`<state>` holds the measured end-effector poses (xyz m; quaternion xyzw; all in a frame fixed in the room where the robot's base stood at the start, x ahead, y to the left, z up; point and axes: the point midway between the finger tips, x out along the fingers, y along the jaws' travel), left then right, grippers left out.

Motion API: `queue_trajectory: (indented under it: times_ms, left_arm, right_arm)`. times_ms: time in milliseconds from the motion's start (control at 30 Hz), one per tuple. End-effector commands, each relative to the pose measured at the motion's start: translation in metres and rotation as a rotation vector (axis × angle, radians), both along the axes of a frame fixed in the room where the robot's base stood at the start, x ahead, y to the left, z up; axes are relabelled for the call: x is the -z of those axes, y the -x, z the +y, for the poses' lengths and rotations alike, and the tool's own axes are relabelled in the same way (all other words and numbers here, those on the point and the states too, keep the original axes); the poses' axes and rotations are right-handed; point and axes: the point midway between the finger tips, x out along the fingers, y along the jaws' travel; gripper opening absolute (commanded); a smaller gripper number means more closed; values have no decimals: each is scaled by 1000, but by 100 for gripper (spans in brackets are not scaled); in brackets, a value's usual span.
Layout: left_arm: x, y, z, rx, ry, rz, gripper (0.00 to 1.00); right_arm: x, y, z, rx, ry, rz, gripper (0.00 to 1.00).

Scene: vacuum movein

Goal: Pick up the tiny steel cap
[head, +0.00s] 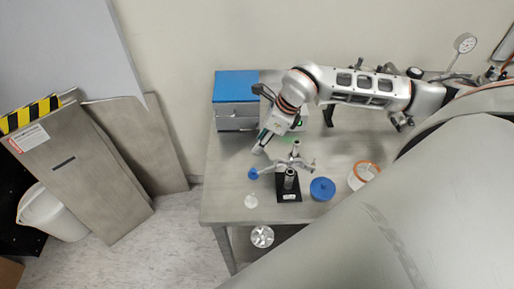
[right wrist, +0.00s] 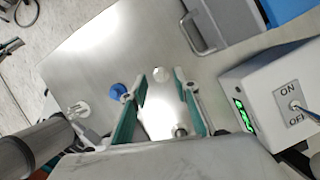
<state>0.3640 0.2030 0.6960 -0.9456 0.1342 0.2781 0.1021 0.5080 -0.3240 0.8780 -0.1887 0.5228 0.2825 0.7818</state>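A small pale, shiny round piece (right wrist: 160,74) that looks like the steel cap lies on the grey table just beyond the fingertips in the right wrist view. I cannot pick it out surely in the head view, where my gripper is over that area. My right gripper (right wrist: 158,84) is open and empty, its two teal fingers spread apart on either side of the piece's line. In the head view my right gripper (head: 259,150) points down at the table's left part. A second small round metal piece (right wrist: 181,130) shows between the fingers, nearer the palm. My left gripper is not in view.
A blue knob (right wrist: 117,91) and a white fitting (right wrist: 78,108) are left of the gripper. A dark stand with metal valve (head: 289,185), blue lid (head: 322,188) and orange-rimmed jar (head: 365,175) are nearby. A grey box with blue top (head: 237,115) and a switch box (right wrist: 275,95) stand close.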

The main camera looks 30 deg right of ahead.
Motion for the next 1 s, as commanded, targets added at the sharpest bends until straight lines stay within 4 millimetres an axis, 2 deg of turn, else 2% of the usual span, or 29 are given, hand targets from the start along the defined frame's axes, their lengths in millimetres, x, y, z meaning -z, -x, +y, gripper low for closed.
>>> queue_trajectory:
  times_ms: [200, 433, 533, 567, 1000]
  left_arm:
    - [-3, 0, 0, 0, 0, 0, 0]
    - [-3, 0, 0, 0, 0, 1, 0]
    - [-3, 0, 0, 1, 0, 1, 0]
    - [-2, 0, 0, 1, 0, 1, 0]
    - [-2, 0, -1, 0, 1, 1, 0]
  right_arm:
    - [19, -6, 5, 1, 0, 0, 30]
    - [20, -6, 5, 0, 0, 0, 30]
    - [19, -6, 5, 0, 0, 0, 4]
    - [19, -6, 5, 0, 0, 0, 0]
    - [16, -7, 5, 0, 0, -1, 0]
